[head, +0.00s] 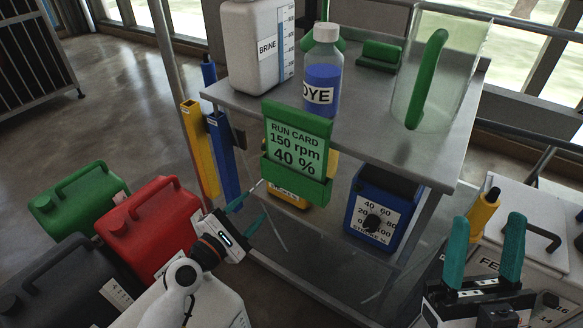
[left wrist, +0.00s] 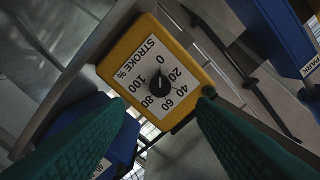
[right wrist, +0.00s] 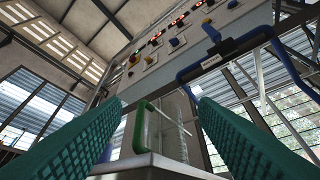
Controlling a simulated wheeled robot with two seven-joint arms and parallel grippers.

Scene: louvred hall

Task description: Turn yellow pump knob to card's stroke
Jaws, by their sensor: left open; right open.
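The green run card (head: 297,145) on the trolley's front edge reads 150 rpm and 40 %. The yellow pump (head: 290,196) is mostly hidden behind the card in the head view. In the left wrist view its yellow face (left wrist: 112,68) shows a STROKE % dial from 0 to 100 with a black knob (left wrist: 158,85) at the centre. The knob's exact setting is too small to read surely. My left gripper (head: 245,212) is open in front of the pump, its fingers either side of the dial and apart from the knob. My right gripper (head: 487,250) is open and empty at the right.
A blue pump (head: 378,212) with a similar dial stands right of the yellow one. The trolley top (head: 385,125) holds a brine container (head: 258,45), a dye bottle (head: 321,75) and a clear vessel (head: 440,70). Green, red (head: 150,228) and black canisters stand left of my left arm.

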